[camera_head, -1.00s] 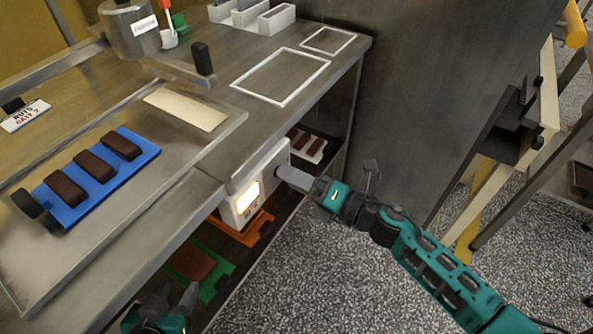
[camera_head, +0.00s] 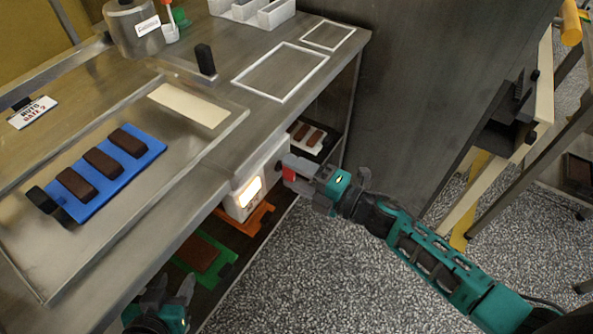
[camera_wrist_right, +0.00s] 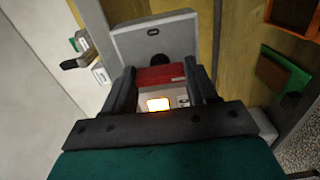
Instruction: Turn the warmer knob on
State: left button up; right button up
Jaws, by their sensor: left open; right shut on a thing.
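The warmer's white control box (camera_head: 264,172) is on the front edge of the steel counter, with a glowing yellow-white panel (camera_head: 243,199) on its face. A red knob (camera_head: 289,174) shows at its right side. My right gripper (camera_head: 292,167) is shut on this knob. In the right wrist view the red knob (camera_wrist_right: 160,76) sits between my two dark fingers, in front of the grey box side (camera_wrist_right: 155,42), and the lit panel (camera_wrist_right: 158,104) shows below it. The knob's pointer is not clear to me. My left gripper (camera_head: 172,292) is open and empty at the lower left, below the counter edge.
A blue tray (camera_head: 143,165) with brown bars lies on the counter. Orange (camera_head: 262,212) and green (camera_head: 225,271) holders are on the shelf below. A tall grey cabinet side (camera_head: 430,90) stands behind my right arm. Speckled floor is clear in front.

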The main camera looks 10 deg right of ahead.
jog(key=o, duration=1.1)
jog(key=shift+c, duration=0.2)
jog(key=v, duration=1.3)
